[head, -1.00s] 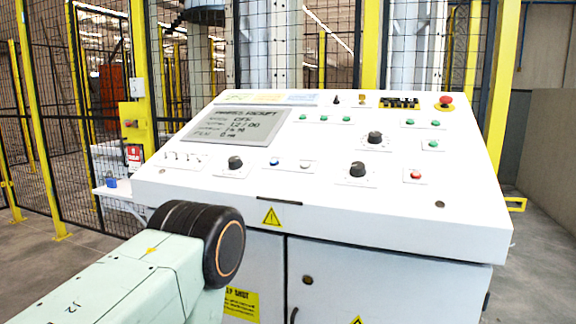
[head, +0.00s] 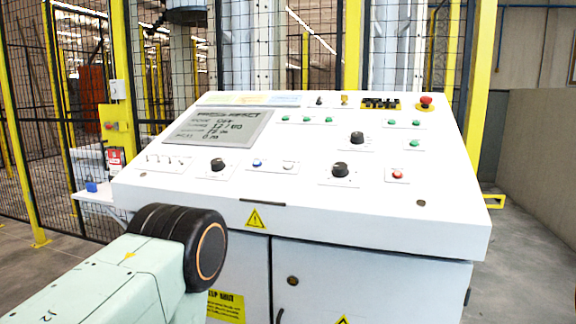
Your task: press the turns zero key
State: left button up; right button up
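The sloped white control panel (head: 330,205) fills the middle of the head view. It carries a grey display (head: 218,128) with dark text, several green buttons, black knobs, a blue button (head: 257,163) and a white button (head: 289,167) side by side, and a red button (head: 397,174). The key labels are too small to read, so I cannot tell which one is the turns zero key. One of my arms comes in from the lower left, in front of the cabinet's left part. Neither gripper is in view.
A red mushroom button (head: 426,102) stands at the panel's upper right. Yellow posts and black mesh fencing (head: 40,120) stand behind and to the left. A small shelf with a blue padlock-like object (head: 91,187) sits left of the panel. Bare floor (head: 520,260) lies at the right.

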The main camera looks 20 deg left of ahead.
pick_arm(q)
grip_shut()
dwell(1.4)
